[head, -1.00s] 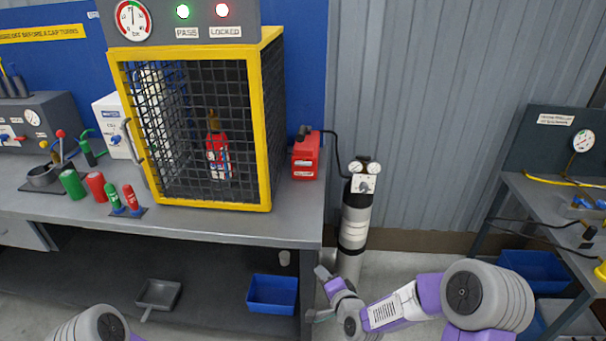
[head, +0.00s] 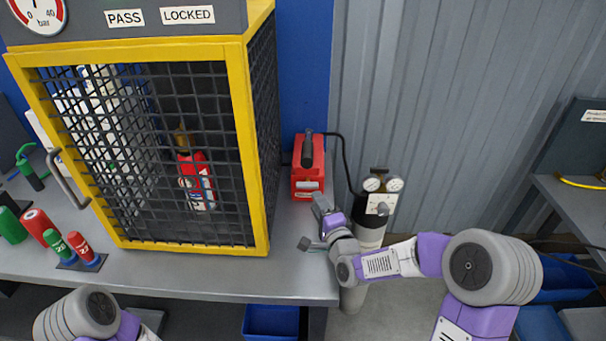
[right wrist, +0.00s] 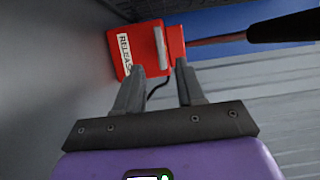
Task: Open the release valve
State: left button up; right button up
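The release valve is a red box (head: 308,180) on the bench, just right of the yellow-framed cage. In the head view a black-gripped lever (head: 307,148) shows over it. In the right wrist view the red box (right wrist: 148,50) carries a white RELEASE label, and the lever's red rod and black grip (right wrist: 285,27) extend to the right. My right gripper (head: 313,226) is open and empty near the bench's right end, in front of the box. Its fingers (right wrist: 159,72) point at the box; contact cannot be told. My left gripper is out of view; only part of that arm shows.
The cage (head: 255,150) holds a red extinguisher (head: 195,182) behind mesh. A gas cylinder (head: 370,235) with two gauges stands right of the bench, and a black hose runs from the box toward it. Red and green canisters sit at the left.

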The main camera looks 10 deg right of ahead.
aim_at(309, 188)
jog(key=shift+w+a+b, duration=0.2)
jog(key=shift+w, duration=1.55)
jog(key=shift+w+a+b, duration=0.2)
jog(key=shift+w, duration=1.55)
grip_shut()
